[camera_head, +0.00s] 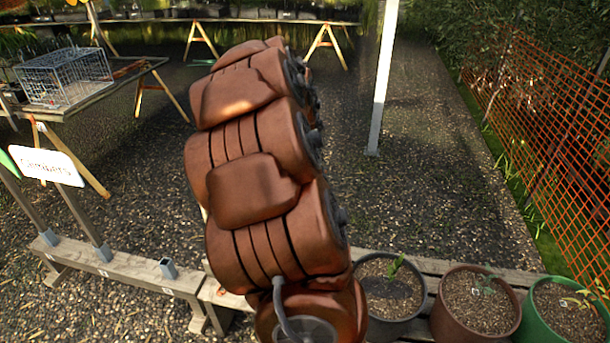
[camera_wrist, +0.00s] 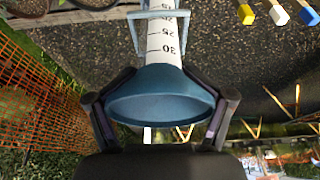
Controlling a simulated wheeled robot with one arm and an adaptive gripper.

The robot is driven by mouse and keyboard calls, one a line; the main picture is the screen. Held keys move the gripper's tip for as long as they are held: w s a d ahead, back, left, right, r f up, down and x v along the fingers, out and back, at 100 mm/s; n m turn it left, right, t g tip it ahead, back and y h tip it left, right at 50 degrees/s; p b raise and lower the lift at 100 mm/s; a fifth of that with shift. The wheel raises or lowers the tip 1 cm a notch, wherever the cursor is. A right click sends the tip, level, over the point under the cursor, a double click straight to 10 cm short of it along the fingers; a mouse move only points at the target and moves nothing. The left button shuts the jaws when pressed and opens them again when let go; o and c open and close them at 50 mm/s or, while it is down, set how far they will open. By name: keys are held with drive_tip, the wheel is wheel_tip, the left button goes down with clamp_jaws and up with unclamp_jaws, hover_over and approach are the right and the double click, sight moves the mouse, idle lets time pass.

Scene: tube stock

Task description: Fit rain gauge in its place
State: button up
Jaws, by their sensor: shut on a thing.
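In the wrist view the rain gauge (camera_wrist: 161,88) has a wide blue funnel and a white tube marked with a scale. My gripper (camera_wrist: 160,115) is shut on the funnel, with a dark finger on each side. The tube runs away from me to the top edge, where its end is cut off. A pale blue-grey angular frame (camera_wrist: 158,14) crosses the tube near the top. I cannot tell whether it touches the tube. In the head view my own arm covers the middle, and neither gripper nor gauge shows.
A wooden rail (camera_head: 130,272) with several blue-grey sockets (camera_head: 168,268) runs at lower left, beside a sign (camera_head: 46,166). Pots stand on boards at lower right, including a green pot (camera_head: 560,315). An orange mesh fence (camera_head: 545,125) borders the right. A white post (camera_head: 383,80) stands mid-yard on gravel.

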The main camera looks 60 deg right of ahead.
drive_tip(key=shift+f, duration=0.45)
drive_tip(key=o, duration=1.8)
drive_tip(key=v, duration=1.2)
